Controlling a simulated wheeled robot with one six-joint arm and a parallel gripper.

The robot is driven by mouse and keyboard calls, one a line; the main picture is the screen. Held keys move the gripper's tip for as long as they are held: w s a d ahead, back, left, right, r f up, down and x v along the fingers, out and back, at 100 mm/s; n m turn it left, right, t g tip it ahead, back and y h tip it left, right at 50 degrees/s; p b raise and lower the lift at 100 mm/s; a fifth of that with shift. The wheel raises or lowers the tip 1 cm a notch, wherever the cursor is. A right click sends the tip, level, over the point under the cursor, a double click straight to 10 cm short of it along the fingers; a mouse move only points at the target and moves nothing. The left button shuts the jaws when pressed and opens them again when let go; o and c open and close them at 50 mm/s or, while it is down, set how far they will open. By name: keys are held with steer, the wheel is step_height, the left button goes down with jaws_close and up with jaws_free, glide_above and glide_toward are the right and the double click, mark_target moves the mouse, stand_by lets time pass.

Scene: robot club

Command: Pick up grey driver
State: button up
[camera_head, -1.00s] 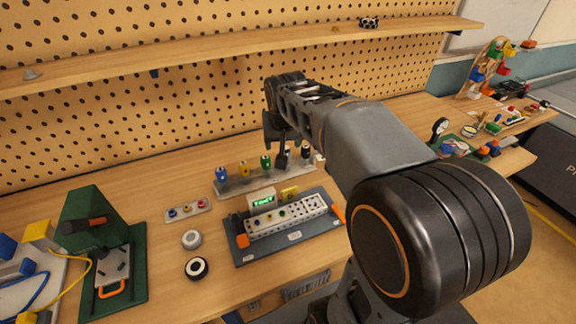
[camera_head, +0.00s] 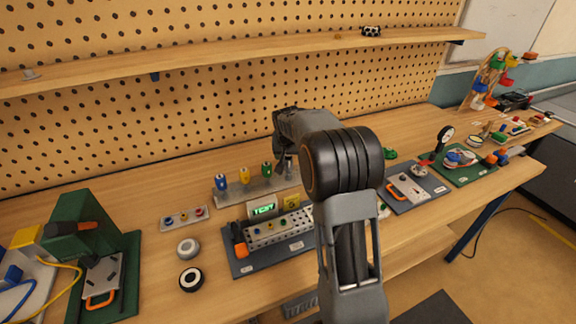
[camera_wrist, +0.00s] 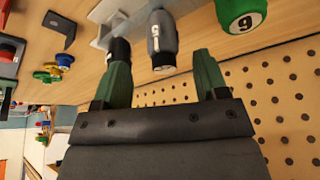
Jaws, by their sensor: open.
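The grey driver (camera_wrist: 162,42) shows in the wrist view, with a white mark on its handle. It is between and just beyond the two green-tipped fingers of my gripper (camera_wrist: 162,75), which are open with nothing between them. A black-ended driver (camera_wrist: 118,50) is close beside it, near the left finger. A green driver (camera_wrist: 240,12) is to the right. In the head view my gripper (camera_head: 286,165) is at the right part of the driver rack (camera_head: 240,197), and my arm hides the grey driver there.
The blue driver (camera_head: 221,183), yellow driver (camera_head: 244,175) and green driver (camera_head: 266,170) stand in the rack. A blue test board (camera_head: 245,267) lies in front. The pegboard (camera_head: 130,125) rises behind, under a wooden shelf (camera_head: 210,50). A green stand (camera_head: 85,230) is at left.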

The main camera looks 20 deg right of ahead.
mark_target(288, 159)
steer(key=shift+p+x, duration=0.55)
steer(key=shift+x, duration=2.3)
steer(key=shift+a, duration=0.2)
steer(key=shift+c, duration=0.5)
steer(key=c, duration=0.9)
steer(key=shift+r, duration=0.15)
steer(key=shift+c, duration=0.2)
steer(key=shift+r, duration=0.6)
steer(key=s+r+b, duration=0.3)
steer(key=s+r, duration=0.8)
steer(key=s, duration=0.3)
steer(key=shift+r, duration=0.25)
